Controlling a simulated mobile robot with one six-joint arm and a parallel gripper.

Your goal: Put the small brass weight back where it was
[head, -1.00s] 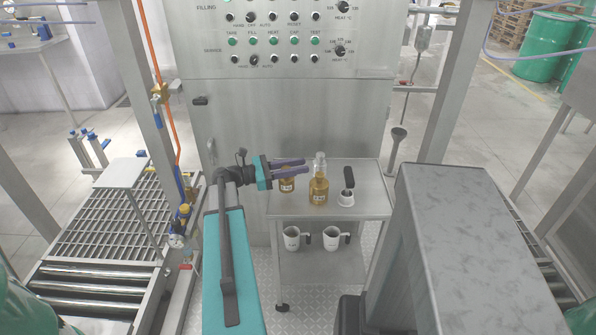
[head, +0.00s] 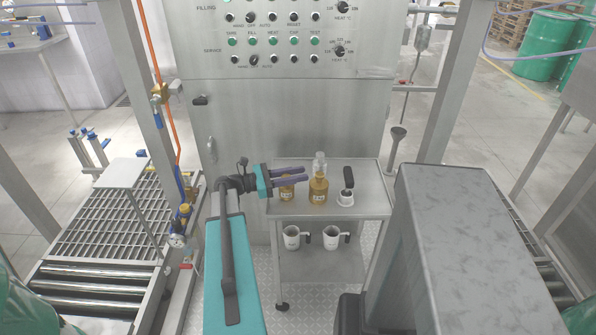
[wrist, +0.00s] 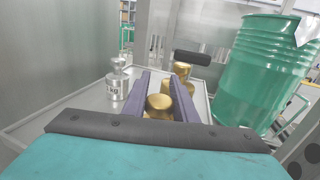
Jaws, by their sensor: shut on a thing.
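The small brass weight (head: 287,193) is held by its neck between the purple fingers of my gripper (head: 290,175), over the left part of the cart's top shelf (head: 365,207). In the wrist view its round knob (wrist: 159,102) sits between the two fingers (wrist: 161,95). I cannot tell whether its base touches the shelf. A larger brass weight (head: 318,190) with a pale label stands just right of it; its knob shows beyond the fingers in the wrist view (wrist: 182,70). A silver weight (wrist: 116,88) marked KG stands to the left in the wrist view.
A black-handled tool with a pale base (head: 346,197) stands right of the large brass weight. The control cabinet (head: 290,120) rises behind the cart. The shelf's right end is clear.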

